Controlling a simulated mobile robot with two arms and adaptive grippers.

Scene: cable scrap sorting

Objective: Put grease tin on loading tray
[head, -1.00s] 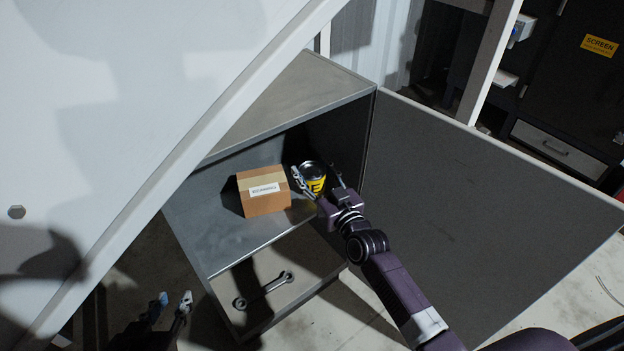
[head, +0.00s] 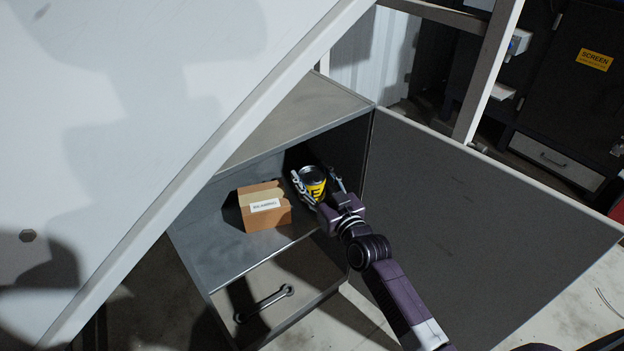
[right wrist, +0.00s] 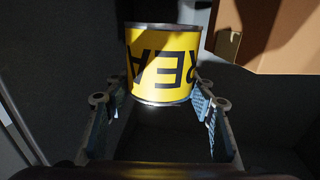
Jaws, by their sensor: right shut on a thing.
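The grease tin (head: 312,182) is a yellow can with a dark top and black lettering. It is inside the open cabinet, to the right of a cardboard box. My right gripper (head: 318,188) has one finger on each side of the tin and is shut on it. In the right wrist view the tin (right wrist: 163,65) is between the two blue-padded fingers (right wrist: 160,108), with its letters upside down. I cannot tell whether the tin touches the shelf. My left gripper is out of view. No loading tray shows.
The cardboard box (head: 264,207) stands close beside the tin on the cabinet shelf (head: 215,255). The open cabinet door (head: 480,230) is to the right of my right arm. A large pale panel (head: 130,120) covers the left.

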